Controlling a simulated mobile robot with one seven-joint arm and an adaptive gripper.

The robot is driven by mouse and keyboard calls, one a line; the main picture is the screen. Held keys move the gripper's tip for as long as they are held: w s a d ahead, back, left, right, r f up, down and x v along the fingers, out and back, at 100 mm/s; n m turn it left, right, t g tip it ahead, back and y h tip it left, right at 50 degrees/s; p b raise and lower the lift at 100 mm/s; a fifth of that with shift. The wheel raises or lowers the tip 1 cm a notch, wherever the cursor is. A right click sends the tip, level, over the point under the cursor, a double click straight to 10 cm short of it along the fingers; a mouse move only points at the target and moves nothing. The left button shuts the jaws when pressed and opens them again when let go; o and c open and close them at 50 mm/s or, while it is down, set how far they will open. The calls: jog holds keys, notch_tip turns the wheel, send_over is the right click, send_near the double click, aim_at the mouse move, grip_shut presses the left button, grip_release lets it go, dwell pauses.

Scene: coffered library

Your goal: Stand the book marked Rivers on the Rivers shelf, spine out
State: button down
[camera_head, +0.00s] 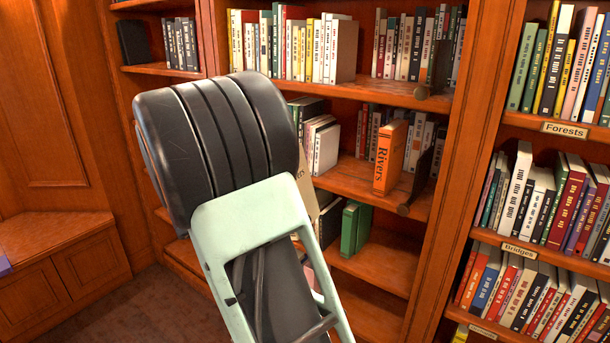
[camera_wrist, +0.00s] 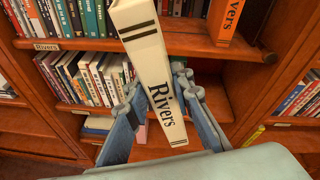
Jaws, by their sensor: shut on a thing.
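A cream book (camera_wrist: 145,50) with Rivers in dark letters on its spine is between the fingers of my gripper (camera_wrist: 157,82), which is shut on it. In the wrist view the book is tilted a little, its spine toward the camera. A shelf board (camera_wrist: 180,42) behind it carries a Rivers label (camera_wrist: 47,47) at left. An orange book (camera_head: 390,158), also marked Rivers, stands upright on the middle shelf, its spine facing out; part of it shows in the wrist view (camera_wrist: 229,18). In the head view my arm hides the gripper and most of the held book.
Other books (camera_head: 322,145) stand left of the orange book. Green books (camera_head: 355,225) stand on the shelf below. The right bookcase has Forests (camera_head: 565,130) and Bridges (camera_head: 518,249) labels. Bare board shows in front of the orange book.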

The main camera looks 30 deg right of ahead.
jog(key=d+r+m+b, duration=0.1)
jog(key=d+r+m, duration=0.3)
jog(key=d+r, duration=0.2)
jog(key=shift+d+r+g, duration=0.3)
jog(key=shift+r+g, duration=0.1)
jog(key=shift+r, duration=0.3)
